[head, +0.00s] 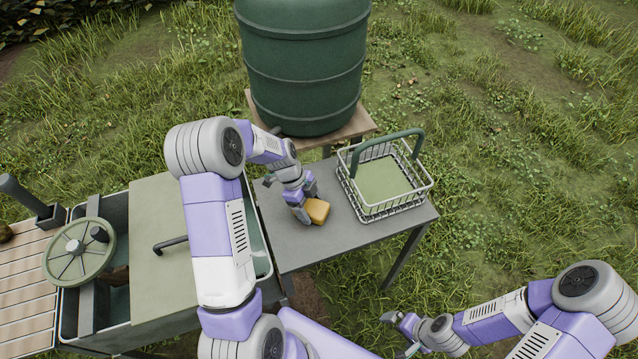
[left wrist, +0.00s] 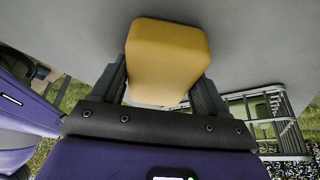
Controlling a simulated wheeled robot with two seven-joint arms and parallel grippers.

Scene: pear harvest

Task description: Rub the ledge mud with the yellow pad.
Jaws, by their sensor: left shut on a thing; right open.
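My left gripper (head: 307,208) is shut on the pad. In the left wrist view the pad (left wrist: 168,52) sits between both fingers, with its far end at or close to the grey surface; I cannot tell if it touches. No mud shows clearly on the ledge in either view; the arm and pad cover part of the surface. My right gripper (head: 398,335) is open and empty, low at the right, away from the table.
A wire basket (head: 390,208) with a green handle stands on the table, right of the pad. A green barrel (head: 303,65) stands behind on a wooden stand. A basin with a green board (head: 160,250) and handwheel (head: 80,250) is at left. Grass lies clear at right.

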